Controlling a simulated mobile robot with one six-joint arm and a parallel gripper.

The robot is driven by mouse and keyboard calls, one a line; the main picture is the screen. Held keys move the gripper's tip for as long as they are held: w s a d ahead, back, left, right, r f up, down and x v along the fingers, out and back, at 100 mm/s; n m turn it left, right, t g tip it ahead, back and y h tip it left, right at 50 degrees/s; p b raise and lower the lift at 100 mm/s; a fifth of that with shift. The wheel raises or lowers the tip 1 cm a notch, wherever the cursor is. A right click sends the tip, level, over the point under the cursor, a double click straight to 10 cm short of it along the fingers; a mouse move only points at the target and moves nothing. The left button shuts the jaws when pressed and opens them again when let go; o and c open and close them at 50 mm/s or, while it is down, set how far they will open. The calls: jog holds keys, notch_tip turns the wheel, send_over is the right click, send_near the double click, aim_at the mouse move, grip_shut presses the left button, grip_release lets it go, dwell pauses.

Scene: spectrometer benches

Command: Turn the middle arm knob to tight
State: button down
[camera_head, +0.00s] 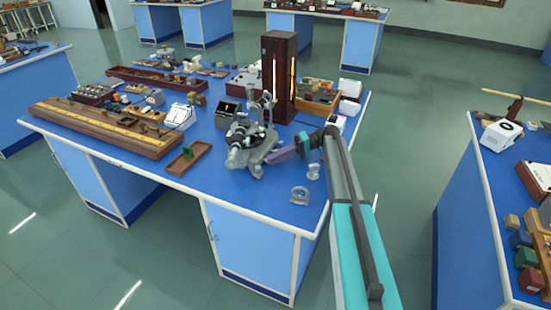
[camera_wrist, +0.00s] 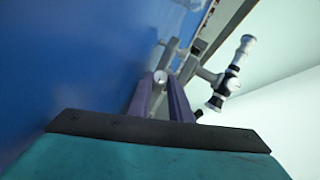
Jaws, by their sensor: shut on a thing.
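The grey metal spectrometer (camera_head: 246,146) stands on the blue bench near its front edge. My gripper (camera_head: 276,155) reaches in from the right at the spectrometer's lower side. In the wrist view its two purple fingers (camera_wrist: 160,84) are shut on a small pale round-ended knob (camera_wrist: 160,77), taken as the middle arm knob. The knob lies between the fingertips. A black and white tube of the spectrometer (camera_wrist: 232,75) shows to the right of the fingers. In the head view the fingers hide the knob, and its tight or loose setting cannot be read.
A tall dark wooden lamp housing (camera_head: 279,70) stands behind the spectrometer. A small open brown tray (camera_head: 188,157) lies to its left, near a long wooden rail (camera_head: 100,130). A clear ring-shaped piece (camera_head: 299,195) and a small pale stand (camera_head: 313,172) are by the front right corner.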

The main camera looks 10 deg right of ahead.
dwell(0.3)
jog(key=c, duration=1.6)
grip_release()
